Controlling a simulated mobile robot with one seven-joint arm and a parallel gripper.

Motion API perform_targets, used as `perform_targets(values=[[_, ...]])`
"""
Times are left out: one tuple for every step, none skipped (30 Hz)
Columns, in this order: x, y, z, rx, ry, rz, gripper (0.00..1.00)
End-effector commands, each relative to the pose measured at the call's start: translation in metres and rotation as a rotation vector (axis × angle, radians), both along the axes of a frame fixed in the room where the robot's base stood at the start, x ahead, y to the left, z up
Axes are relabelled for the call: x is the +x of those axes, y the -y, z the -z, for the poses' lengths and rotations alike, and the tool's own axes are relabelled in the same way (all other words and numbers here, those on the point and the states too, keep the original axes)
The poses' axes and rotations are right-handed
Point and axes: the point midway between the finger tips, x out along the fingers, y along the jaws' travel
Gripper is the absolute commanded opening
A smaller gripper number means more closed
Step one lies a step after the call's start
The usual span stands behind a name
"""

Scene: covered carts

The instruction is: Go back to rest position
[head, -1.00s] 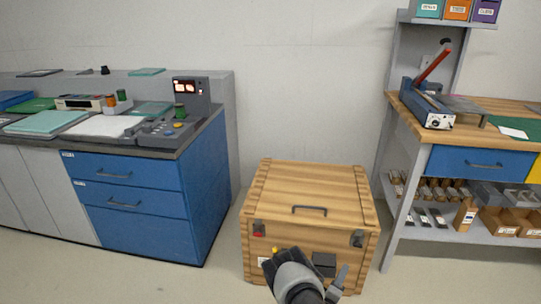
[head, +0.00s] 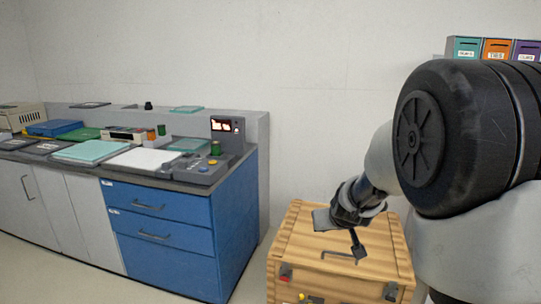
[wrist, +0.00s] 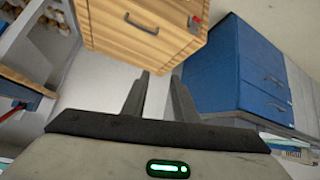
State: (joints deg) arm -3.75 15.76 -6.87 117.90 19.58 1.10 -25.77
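My gripper (head: 341,234) hangs above the lid of the wooden crate (head: 301,238) in the head view, with my arm coming in from the right. Its fingers are spread apart with nothing between them. In the wrist view my gripper (wrist: 157,97) shows two dark fingers with a gap between them, and floor and wall behind. The wooden crate (wrist: 150,42) also shows at the top of the wrist view, apart from the fingers. Its lid is shut, with a dark handle on top.
A blue drawer cabinet (head: 165,235) under a grey counter stands at the left. It also shows at the right of the wrist view (wrist: 250,75). Coloured boxes (head: 497,48) sit on a shelf at the upper right. My arm hides most of the right side.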

Motion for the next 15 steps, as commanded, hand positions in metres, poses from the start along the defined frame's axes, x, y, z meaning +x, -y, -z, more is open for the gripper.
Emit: perform_targets(values=[[-0.023, -0.008, -0.026, 0.033, -0.007, -0.01, 0.27], [-0.037, -0.013, -0.036, 0.051, -0.021, -0.017, 0.27], [-0.057, -0.019, -0.049, 0.071, -0.039, -0.025, 0.27], [-0.073, -0.023, -0.057, 0.085, -0.053, -0.03, 0.27], [-0.088, -0.026, -0.066, 0.096, -0.066, -0.035, 0.27], [-0.11, -0.03, -0.075, 0.109, -0.086, -0.038, 0.27], [-0.127, -0.033, -0.081, 0.117, -0.102, -0.041, 0.27], [-0.144, -0.035, -0.086, 0.123, -0.118, -0.043, 0.27], [-0.165, -0.037, -0.091, 0.129, -0.137, -0.042, 0.27], [-0.18, -0.038, -0.094, 0.13, -0.151, -0.04, 0.27], [-0.195, -0.039, -0.096, 0.132, -0.165, -0.037, 0.27], [-0.212, -0.039, -0.099, 0.132, -0.18, -0.034, 0.27], [-0.224, -0.039, -0.1, 0.132, -0.191, -0.03, 0.27], [-0.235, -0.039, -0.101, 0.13, -0.201, -0.026, 0.27], [-0.25, -0.039, -0.101, 0.128, -0.215, -0.02, 0.27]])
